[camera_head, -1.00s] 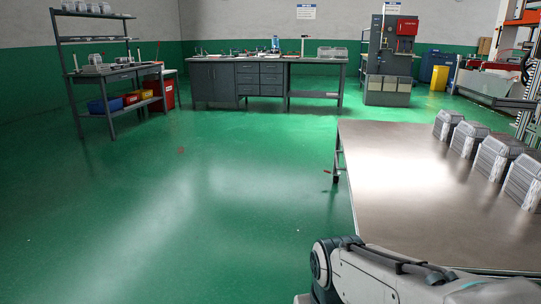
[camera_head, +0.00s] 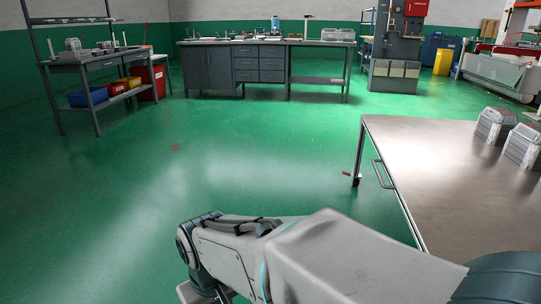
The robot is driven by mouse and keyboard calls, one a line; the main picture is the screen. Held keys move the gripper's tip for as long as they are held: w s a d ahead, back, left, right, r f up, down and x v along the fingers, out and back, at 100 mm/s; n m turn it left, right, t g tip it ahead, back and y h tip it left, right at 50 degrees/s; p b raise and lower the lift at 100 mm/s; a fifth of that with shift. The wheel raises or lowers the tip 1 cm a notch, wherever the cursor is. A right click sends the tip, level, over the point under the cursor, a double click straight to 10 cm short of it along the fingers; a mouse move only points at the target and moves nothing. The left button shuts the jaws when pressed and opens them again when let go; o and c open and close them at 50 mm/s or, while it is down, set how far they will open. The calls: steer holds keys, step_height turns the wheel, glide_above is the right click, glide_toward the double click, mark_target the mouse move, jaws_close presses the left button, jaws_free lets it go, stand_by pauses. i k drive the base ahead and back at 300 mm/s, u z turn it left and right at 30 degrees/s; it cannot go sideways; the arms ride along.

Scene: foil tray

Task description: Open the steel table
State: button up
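A leg with a caster (camera_head: 354,179) stands below that corner. My arm crosses the bottom of the view, in front of and left of the table's near part. It hides some of the table's near side. My gripper is outside the view, so I cannot see its fingers or its distance from the handle.
Stacks of foil trays (camera_head: 494,126) stand on the table's right part. A grey workbench (camera_head: 262,65) with drawers is at the back. A shelf rack (camera_head: 88,62) with coloured bins and a red cabinet (camera_head: 152,83) stand at the left. The green floor (camera_head: 240,160) between is clear.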

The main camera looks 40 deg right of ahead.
mark_target(461, 201)
steer(key=z, duration=0.4)
steer(key=i, duration=1)
steer(key=z, duration=1.3)
steer(key=i, duration=0.5)
steer(key=z, duration=0.45)
